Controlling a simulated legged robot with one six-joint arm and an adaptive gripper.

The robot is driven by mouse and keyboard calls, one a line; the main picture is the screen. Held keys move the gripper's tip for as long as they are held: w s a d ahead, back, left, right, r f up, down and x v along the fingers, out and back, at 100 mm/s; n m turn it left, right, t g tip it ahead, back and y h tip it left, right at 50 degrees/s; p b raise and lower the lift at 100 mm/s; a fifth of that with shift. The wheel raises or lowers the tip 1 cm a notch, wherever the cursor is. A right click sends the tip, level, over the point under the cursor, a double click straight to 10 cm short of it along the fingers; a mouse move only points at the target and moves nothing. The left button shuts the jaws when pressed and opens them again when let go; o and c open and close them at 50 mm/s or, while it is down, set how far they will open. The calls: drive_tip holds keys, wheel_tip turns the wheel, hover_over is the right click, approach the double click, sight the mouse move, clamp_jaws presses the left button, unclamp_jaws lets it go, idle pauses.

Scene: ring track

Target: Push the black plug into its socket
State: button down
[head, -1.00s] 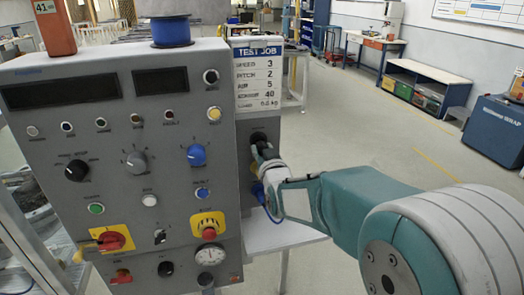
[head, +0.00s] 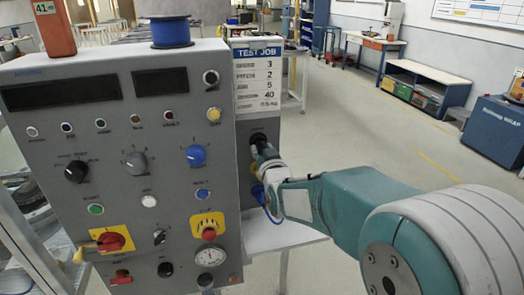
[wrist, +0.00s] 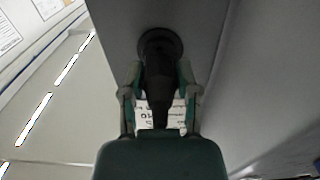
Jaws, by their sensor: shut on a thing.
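The black plug (wrist: 159,75) is between the two fingers of my gripper (wrist: 160,95) in the wrist view. My gripper is shut on it. The plug's far end meets the round dark socket (wrist: 172,42) on the grey side face of the panel box; how deep it sits I cannot tell. In the head view my gripper (head: 262,158) is at the box's right side face, just below the TEST JOB card, and the dark socket area (head: 258,138) is partly hidden by the gripper. A blue cable (head: 264,207) hangs below the gripper.
The grey control panel (head: 120,130) with knobs, buttons and a gauge fills the left. A blue spool (head: 171,31) and an orange device (head: 54,28) stand on its top. A white table (head: 275,236) is below the socket side. The floor to the right is open.

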drive_tip(key=shift+w+a, duration=0.15)
drive_tip(key=shift+w, duration=0.35)
idle(0.6)
drive_tip(key=shift+c, duration=1.3)
unclamp_jaws()
drive_tip(key=v, duration=1.2)
